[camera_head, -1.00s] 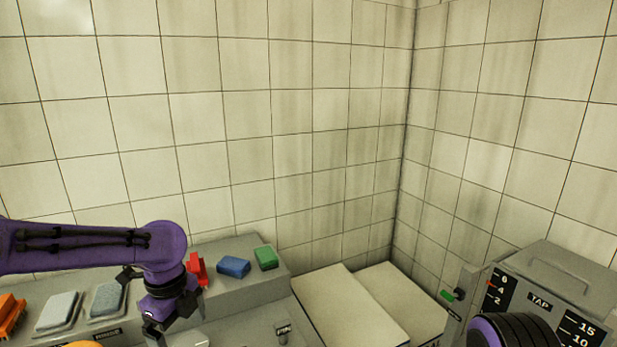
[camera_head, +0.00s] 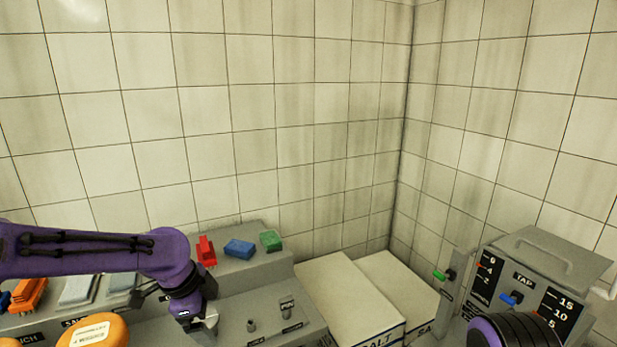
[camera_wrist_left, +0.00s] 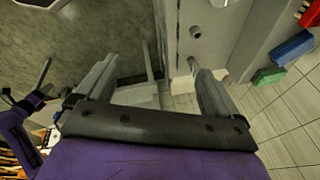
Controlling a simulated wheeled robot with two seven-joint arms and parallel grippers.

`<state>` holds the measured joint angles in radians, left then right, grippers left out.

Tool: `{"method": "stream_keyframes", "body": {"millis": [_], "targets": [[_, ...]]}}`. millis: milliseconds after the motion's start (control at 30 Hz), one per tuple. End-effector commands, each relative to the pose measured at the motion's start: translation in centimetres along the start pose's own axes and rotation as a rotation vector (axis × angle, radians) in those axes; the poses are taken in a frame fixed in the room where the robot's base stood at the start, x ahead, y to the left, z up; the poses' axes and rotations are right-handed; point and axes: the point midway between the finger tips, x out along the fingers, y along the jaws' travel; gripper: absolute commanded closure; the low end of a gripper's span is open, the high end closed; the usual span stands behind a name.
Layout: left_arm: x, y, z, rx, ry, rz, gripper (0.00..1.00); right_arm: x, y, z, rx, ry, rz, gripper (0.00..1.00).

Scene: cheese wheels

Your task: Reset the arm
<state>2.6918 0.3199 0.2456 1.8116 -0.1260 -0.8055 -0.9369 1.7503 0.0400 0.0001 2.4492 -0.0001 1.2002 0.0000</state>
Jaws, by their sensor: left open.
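My purple left arm (camera_head: 90,252) comes in from the left in the head view and bends down at its wrist. My left gripper (camera_head: 197,322) points down over the grey console, near the bottom edge of the picture. In the left wrist view its two grey fingers (camera_wrist_left: 152,88) stand wide apart with nothing between them. A ribbed black and purple part of my right arm (camera_head: 515,330) shows at the bottom right. My right gripper is not visible.
An orange cheese wheel (camera_head: 93,332) sits at bottom left, left of the gripper. Red (camera_head: 206,251), blue (camera_head: 239,249) and green (camera_head: 271,241) blocks sit on the console's back ledge. Pale salt boxes (camera_head: 345,290) and a tap panel (camera_head: 540,280) stand right.

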Motion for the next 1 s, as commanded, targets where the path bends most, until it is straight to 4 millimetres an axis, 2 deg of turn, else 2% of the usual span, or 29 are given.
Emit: {"method": "stream_keyframes", "body": {"millis": [167,267,367,433,500,567,700,767,900,1000], "targets": [[1.7,-1.0,-1.4,-0.309,0.127,-0.118,0.05,0.2,0.0,0.1,0.000,-0.001,0.001,0.57],[4.4,-0.8,-1.6,-0.546,0.208,-0.174,0.05,0.7,0.0,0.3,0.000,-0.001,0.001,0.57],[8.8,0.2,-0.5,-0.861,0.294,-0.232,0.05,1.8,-0.1,0.8,-0.001,-0.001,0.001,0.57],[13.2,2.3,1.7,-1.129,0.339,-0.279,0.05,2.9,-0.2,1.2,0.000,-0.001,0.001,0.57],[17.2,5.0,4.5,-1.371,0.363,-0.334,0.05,3.9,-0.3,1.7,0.000,-0.001,0.001,0.57],[19.9,7.7,7.0,-1.537,0.365,-0.384,0.05,4.7,-0.4,2.0,0.000,-0.001,0.001,0.57],[24.9,15.1,12.9,-1.815,0.316,-0.505,0.05,6.7,-0.6,2.8,0.000,-0.001,0.001,0.57],[26.6,18.7,15.3,-1.890,0.272,-0.554,0.05,7.5,-0.6,3.1,0.000,-0.001,0.001,0.57],[29.5,27.6,20.1,-1.955,0.103,-0.617,0.05,9.5,-0.8,4.0,0.000,-0.001,0.001,0.57],[31.0,33.2,22.1,-1.934,-0.045,-0.583,0.05,10.5,-0.9,4.4,0.000,-0.001,0.001,0.57]]}}
